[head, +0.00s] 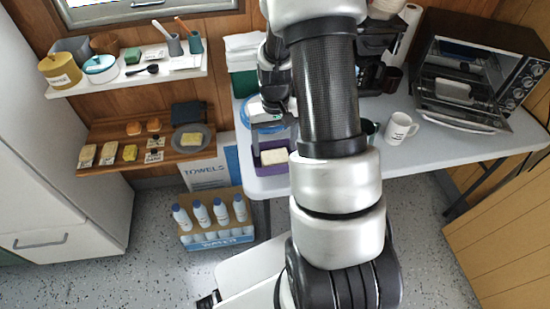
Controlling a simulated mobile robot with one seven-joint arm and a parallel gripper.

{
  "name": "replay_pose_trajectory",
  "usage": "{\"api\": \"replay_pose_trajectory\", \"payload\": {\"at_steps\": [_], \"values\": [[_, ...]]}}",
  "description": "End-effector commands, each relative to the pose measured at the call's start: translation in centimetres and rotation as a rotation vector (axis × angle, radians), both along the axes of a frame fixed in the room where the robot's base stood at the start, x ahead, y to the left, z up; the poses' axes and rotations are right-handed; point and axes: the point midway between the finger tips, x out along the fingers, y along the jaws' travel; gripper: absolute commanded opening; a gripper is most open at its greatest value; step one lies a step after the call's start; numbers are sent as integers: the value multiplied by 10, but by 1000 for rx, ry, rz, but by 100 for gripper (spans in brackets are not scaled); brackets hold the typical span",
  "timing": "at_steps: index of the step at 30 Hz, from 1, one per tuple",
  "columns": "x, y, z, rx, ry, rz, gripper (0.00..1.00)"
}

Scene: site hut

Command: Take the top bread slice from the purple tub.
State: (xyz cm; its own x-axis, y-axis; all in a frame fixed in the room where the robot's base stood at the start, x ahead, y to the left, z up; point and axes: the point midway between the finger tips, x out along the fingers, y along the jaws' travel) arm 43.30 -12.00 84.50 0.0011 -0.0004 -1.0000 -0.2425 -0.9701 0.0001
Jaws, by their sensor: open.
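The purple tub (259,163) stands near the front left edge of the white table. A pale bread slice (274,157) shows in it; whether more slices lie under it I cannot tell. My arm passes in front, close to the right side of the tub. My gripper (276,108) shows only in part, behind and left of my arm. It is farther up in the picture than the tub and apart from the bread. Its jaws are open, and I see nothing held between them. Most of its fingers are hidden or too small to make out.
A blue-rimmed round item (258,116) is just behind the tub. A white mug (400,128) and an open toaster oven (470,85) stand on the table's right. Left are wall shelves (130,78) with food and containers. A bottle crate (217,238) sits on the floor.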

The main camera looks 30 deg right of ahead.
Motion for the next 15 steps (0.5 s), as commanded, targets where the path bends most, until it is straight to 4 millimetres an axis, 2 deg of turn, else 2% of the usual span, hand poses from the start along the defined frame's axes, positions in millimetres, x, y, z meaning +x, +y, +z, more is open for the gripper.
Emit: {"api": "replay_pose_trajectory", "payload": {"at_steps": [3, 7, 15], "values": [[4, -3, -20, 1, 4, -1, 73], [6, -4, -38, 1, 3, 0, 73], [6, -4, -45, 0, 0, 0, 73]]}}
